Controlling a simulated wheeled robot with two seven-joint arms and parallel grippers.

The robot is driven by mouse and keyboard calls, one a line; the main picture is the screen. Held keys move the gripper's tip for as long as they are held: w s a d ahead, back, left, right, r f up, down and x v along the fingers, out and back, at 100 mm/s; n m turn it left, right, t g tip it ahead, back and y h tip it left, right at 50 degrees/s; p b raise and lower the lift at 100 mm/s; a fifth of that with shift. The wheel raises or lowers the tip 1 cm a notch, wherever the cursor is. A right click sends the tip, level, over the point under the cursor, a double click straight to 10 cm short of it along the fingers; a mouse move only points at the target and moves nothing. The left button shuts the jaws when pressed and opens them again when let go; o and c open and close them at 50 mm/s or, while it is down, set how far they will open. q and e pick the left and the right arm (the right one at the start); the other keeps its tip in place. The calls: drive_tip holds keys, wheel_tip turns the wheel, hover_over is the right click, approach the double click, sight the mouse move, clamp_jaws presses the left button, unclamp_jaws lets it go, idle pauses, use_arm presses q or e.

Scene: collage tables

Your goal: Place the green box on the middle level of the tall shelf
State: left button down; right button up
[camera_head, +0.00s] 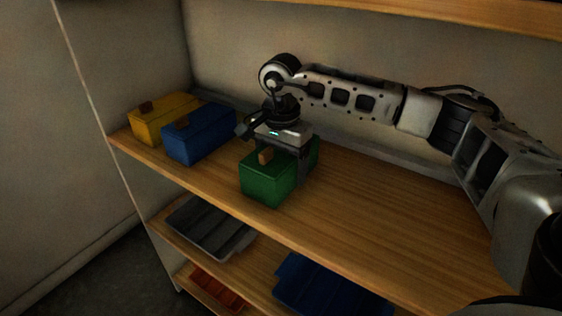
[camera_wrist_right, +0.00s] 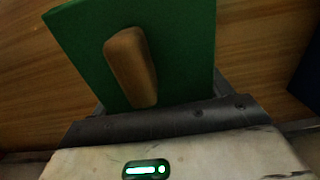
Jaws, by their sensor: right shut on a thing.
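The green box (camera_head: 268,183) with a small wooden handle stands on the wooden middle board of the tall shelf (camera_head: 390,226), to the right of the blue box. In the right wrist view the green box (camera_wrist_right: 185,45) shows close up with its handle (camera_wrist_right: 131,66). My right gripper (camera_head: 285,160) reaches down over the green box from above and is shut on it. The fingers' far sides are partly hidden by the box. The box looks upright and at or very near the board; any small gap beneath it cannot be told. My left gripper is not in view.
A blue box (camera_head: 200,136) and a yellow box (camera_head: 162,120) stand left on the same board. Below are a grey tray (camera_head: 211,226), a blue bin (camera_head: 328,289) and an orange item (camera_head: 214,289). An upper board (camera_head: 480,14) overhangs. The board's right side is clear.

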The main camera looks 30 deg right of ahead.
drive_tip(key=shift+f, duration=0.2)
drive_tip(key=o, duration=1)
drive_tip(key=shift+o, duration=0.2)
drive_tip(key=shift+r, duration=0.65)
wheel_tip(320, 180, up, 7)
drive_tip(key=shift+f+b, duration=0.15)
drive_tip(key=shift+b, duration=0.15)
